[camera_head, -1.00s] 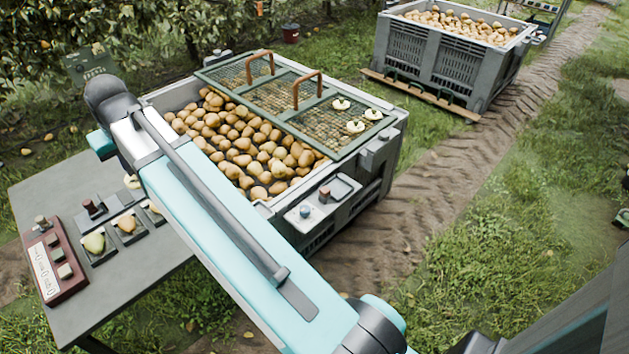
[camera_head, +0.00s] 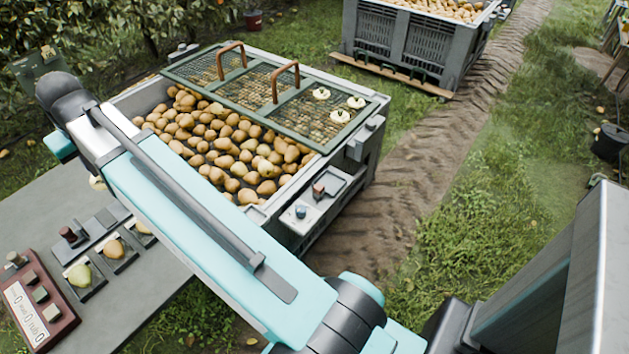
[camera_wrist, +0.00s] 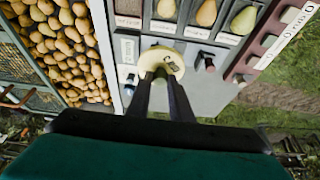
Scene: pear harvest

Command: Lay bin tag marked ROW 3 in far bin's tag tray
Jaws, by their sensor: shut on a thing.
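My gripper (camera_wrist: 163,82) is shut on a round cream tag (camera_wrist: 176,66) in the wrist view, above the grey table. The tag bears dark marks too small to read. The arm hides my gripper in the head view. The far bin (camera_head: 400,38), grey and full of pears, stands at the top of the head view, well away from my gripper; no tag tray can be made out on it. Three round cream tags (camera_head: 321,94) lie on the near bin's mesh lid, their markings unreadable. A small grey tray (camera_head: 345,180) sits on the near bin's corner.
The near bin (camera_head: 372,135) holds loose pears, with two brown handles on its lid. The grey table (camera_head: 40,210) carries pears in small trays and a red box (camera_head: 38,310). A dirt track (camera_head: 430,150) runs right of both bins. A dark bucket (camera_head: 608,143) stands at right.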

